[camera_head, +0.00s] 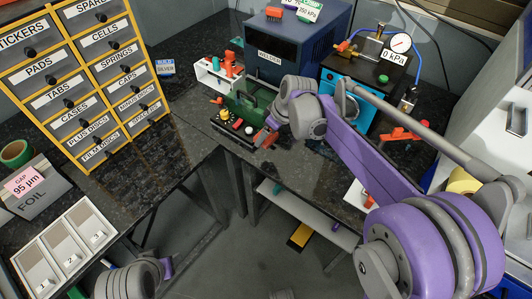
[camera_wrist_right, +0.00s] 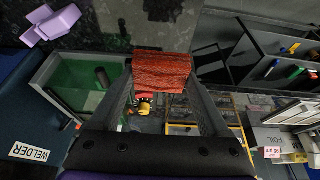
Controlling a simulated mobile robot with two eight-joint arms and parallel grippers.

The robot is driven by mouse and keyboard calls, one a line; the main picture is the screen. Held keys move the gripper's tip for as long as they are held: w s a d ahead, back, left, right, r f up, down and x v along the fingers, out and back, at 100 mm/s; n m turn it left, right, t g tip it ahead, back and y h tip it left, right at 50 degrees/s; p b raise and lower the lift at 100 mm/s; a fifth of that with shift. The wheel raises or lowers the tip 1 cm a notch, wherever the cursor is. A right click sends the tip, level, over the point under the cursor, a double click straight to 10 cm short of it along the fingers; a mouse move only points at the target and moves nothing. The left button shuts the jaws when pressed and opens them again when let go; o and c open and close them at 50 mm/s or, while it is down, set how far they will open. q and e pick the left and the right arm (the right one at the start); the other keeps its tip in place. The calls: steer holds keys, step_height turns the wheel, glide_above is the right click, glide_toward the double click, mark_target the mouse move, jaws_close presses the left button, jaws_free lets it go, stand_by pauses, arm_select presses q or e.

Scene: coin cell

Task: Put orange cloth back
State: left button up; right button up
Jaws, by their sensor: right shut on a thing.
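The orange cloth (camera_wrist_right: 160,66) is a folded, textured orange-red piece at the fingertips of my right gripper in the right wrist view. My right gripper (camera_wrist_right: 160,84) is shut on it, with one finger on each side. In the head view my right gripper (camera_head: 264,136) is at the near edge of the back bench, beside the welder's controls, and a small orange-red patch of the cloth (camera_head: 260,138) shows there, partly hidden by the gripper. Part of my left arm shows at the bottom left of the head view; its gripper does not show.
The blue welder (camera_head: 293,48) and a gauge box (camera_head: 348,97) stand at the back. A green tray (camera_head: 250,96) is close to my right gripper. The labelled drawer cabinet (camera_head: 85,80) stands left. Dark bench top (camera_head: 175,155) in front of it is clear.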

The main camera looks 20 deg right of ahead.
glide_above(265, 155)
steer(key=f, duration=0.3)
steer(key=s+f, duration=0.1)
steer(key=shift+d+f, duration=0.15)
steer(key=shift+d, duration=0.2)
steer(key=shift+f+b, duration=0.4)
steer(key=shift+f, duration=1.6)
steer(key=o, duration=1.3)
steer(key=shift+f, duration=0.15)
